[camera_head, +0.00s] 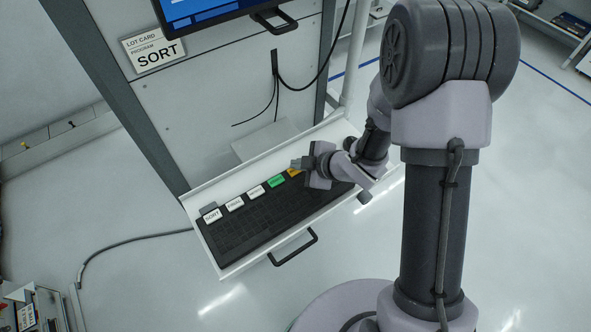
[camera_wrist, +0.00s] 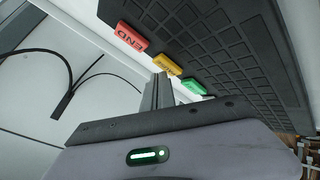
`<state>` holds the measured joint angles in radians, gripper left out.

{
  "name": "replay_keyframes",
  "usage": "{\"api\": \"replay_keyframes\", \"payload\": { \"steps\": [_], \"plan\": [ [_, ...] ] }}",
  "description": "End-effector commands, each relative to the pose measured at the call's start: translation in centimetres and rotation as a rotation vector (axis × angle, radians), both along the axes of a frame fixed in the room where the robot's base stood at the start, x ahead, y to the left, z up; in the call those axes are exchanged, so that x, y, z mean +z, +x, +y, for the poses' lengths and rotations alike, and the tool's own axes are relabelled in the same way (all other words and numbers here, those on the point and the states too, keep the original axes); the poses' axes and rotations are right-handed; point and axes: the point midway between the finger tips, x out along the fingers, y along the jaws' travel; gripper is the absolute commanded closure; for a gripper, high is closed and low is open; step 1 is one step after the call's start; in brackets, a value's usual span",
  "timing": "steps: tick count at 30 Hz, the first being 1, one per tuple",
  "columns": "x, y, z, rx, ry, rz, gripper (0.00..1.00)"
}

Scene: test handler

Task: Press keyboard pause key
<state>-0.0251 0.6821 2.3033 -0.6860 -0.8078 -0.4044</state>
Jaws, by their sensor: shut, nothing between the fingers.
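The dark keyboard (camera_head: 262,222) lies in the white pull-out tray (camera_head: 225,267). Its yellow key (camera_head: 294,173), the pause key by its colour, is partly hidden by my gripper (camera_head: 298,163) in the head view. In the wrist view the yellow key (camera_wrist: 167,65) sits between the red END key (camera_wrist: 131,37) and the green key (camera_wrist: 194,87); its lettering is hard to read. My gripper's shut, empty fingers (camera_wrist: 163,78) are right by the yellow key's edge. I cannot tell whether they touch it.
White keys labelled SORT (camera_head: 212,216) and others line the keyboard's back row left of the green key (camera_head: 276,181). The monitor (camera_head: 215,12) and a SORT lot card (camera_head: 153,48) are above. The tray has a black handle (camera_head: 293,248) in front. Cables (camera_head: 277,75) hang behind.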

Motion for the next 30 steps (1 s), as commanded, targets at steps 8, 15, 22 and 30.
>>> {"api": "replay_keyframes", "payload": {
  "steps": [8, 15, 22, 30],
  "plan": [
    [0.06, 0.01, 0.00, 0.000, 0.000, 0.000, 1.00],
    [-0.24, 0.01, 0.00, 0.000, 0.000, 0.000, 1.00],
    [-0.50, 0.00, 0.00, 0.000, 0.000, 0.000, 1.00],
    [-0.73, 0.00, 0.00, 0.000, 0.000, 0.000, 1.00]
  ]
}}
